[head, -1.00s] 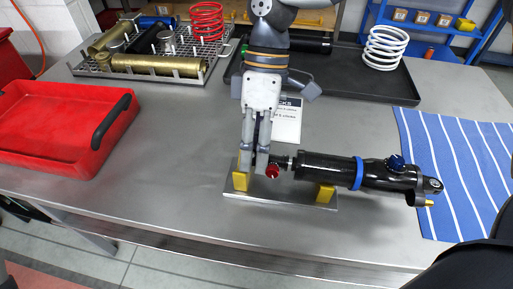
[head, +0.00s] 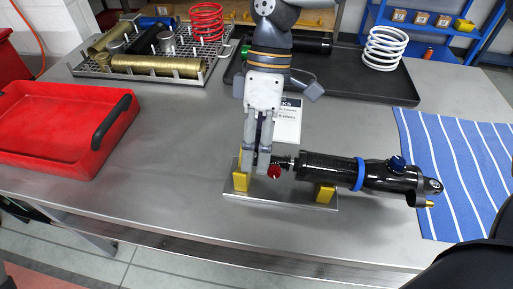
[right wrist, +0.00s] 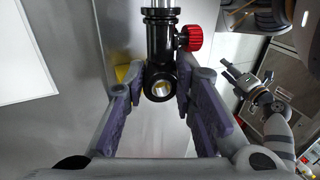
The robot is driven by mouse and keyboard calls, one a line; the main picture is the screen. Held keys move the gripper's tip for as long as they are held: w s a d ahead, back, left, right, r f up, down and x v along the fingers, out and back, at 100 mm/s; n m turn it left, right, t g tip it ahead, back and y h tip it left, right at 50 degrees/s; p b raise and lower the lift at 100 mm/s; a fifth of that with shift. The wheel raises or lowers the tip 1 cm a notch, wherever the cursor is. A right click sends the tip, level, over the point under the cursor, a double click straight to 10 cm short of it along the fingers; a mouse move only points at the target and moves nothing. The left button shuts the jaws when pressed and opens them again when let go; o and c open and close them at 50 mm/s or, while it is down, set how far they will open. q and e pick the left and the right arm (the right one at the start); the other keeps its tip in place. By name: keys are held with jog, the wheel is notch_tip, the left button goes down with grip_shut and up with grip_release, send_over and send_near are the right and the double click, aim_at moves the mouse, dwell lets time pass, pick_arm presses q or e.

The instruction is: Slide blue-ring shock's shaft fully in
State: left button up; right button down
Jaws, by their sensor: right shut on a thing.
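The blue-ring shock (head: 325,168) is a black cylinder with a blue ring (head: 359,174), lying across a metal stand with yellow supports (head: 325,193). Its shaft end points left and carries a red knob (head: 274,171); a short length of shaft shows between this end and the body. My right gripper (head: 256,168) comes down from above and is shut on the shaft's end. In the right wrist view the black end eye (right wrist: 160,83) sits between its purple-padded fingers.
A red tray (head: 60,150) lies on the left and a blue striped cloth (head: 455,160) on the right. A rack of brass cylinders (head: 155,65) and a black tray (head: 385,90) with a white spring (head: 385,47) stand behind. The table's front edge is close to the stand.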

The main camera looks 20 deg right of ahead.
jog(key=shift+s+d+f, duration=0.1)
jog(key=shift+s+d, duration=0.1)
dwell(0.6)
jog(key=c, duration=1.4)
grip_release()
jog(key=shift+o, duration=0.2)
jog(key=s+a+v, duration=0.1)
jog(key=v, duration=0.8)
jog(key=shift+s+r, duration=0.2)
jog(key=shift+r, duration=0.15)
